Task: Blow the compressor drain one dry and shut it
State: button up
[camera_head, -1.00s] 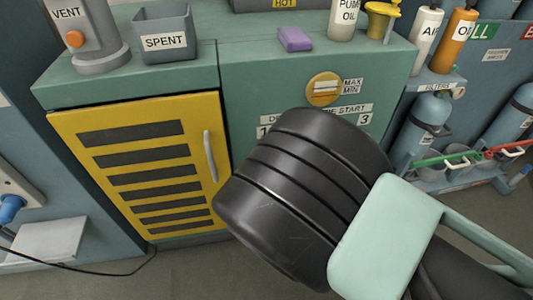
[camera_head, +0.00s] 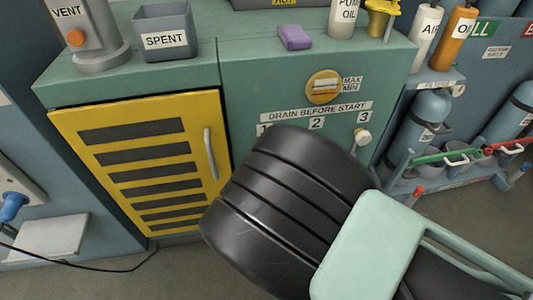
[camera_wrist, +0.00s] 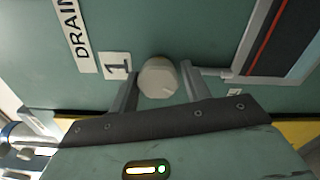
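The drain knob labelled 1 (camera_wrist: 158,77) is a round pale grey knob on the green panel. In the wrist view it sits between the two fingers of my gripper (camera_wrist: 160,80). The fingers stand apart, one on each side of it; I cannot tell whether they touch it. The "1" label (camera_wrist: 117,66) is beside it. In the head view my black wrist and pale green arm hide the gripper and this knob. Above them is the "drain before start" label (camera_head: 316,112). Knob 3 (camera_head: 362,136) shows right of my arm.
A yellow slatted door (camera_head: 140,160) with a white handle is left of the panel. The worktop holds a spent bin (camera_head: 165,35), a purple block (camera_head: 295,37) and a pump oil bottle (camera_head: 343,18). Cylinders (camera_head: 423,120) stand at right.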

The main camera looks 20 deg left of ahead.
jog(key=shift+o, duration=0.9)
jog(key=p+v, duration=0.3)
jog(key=v, duration=1.4)
jog(key=shift+s+d, duration=0.15)
jog(key=shift+d, duration=0.05)
